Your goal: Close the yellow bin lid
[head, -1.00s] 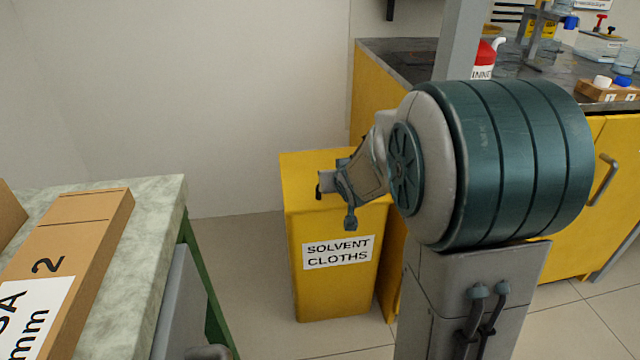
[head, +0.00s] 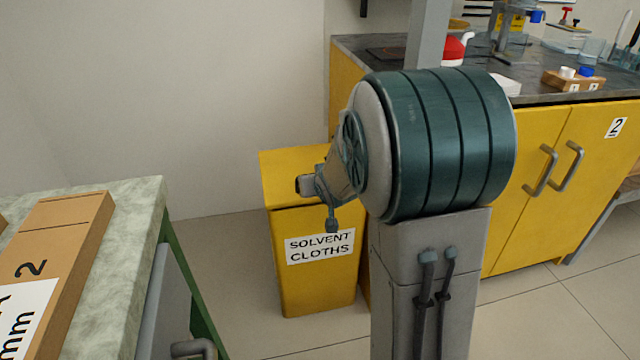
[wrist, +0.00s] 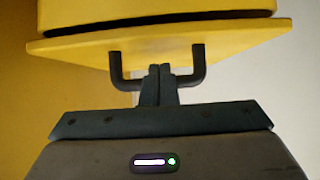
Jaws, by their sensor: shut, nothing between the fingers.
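The yellow bin (head: 315,285), labelled SOLVENT CLOTHS, stands on the floor left of the bench. Its yellow lid (head: 285,165) lies across the top, partly hidden by my arm. In the wrist view the lid (wrist: 70,46) shows as a broad panel with a black U-shaped handle (wrist: 116,70). A narrow dark line runs between the lid and the yellow part above it in that view; I cannot tell if it is an open gap. My gripper (wrist: 158,70) is shut and empty, its fingertips between the handle's two legs. I cannot tell whether they touch the handle.
A yellow bench (head: 530,170) with a dark top stands right of the bin, behind my arm. A pale table (head: 135,215) with a long cardboard box (head: 60,255) is at the left. Clear floor (head: 225,260) lies between the table and the bin.

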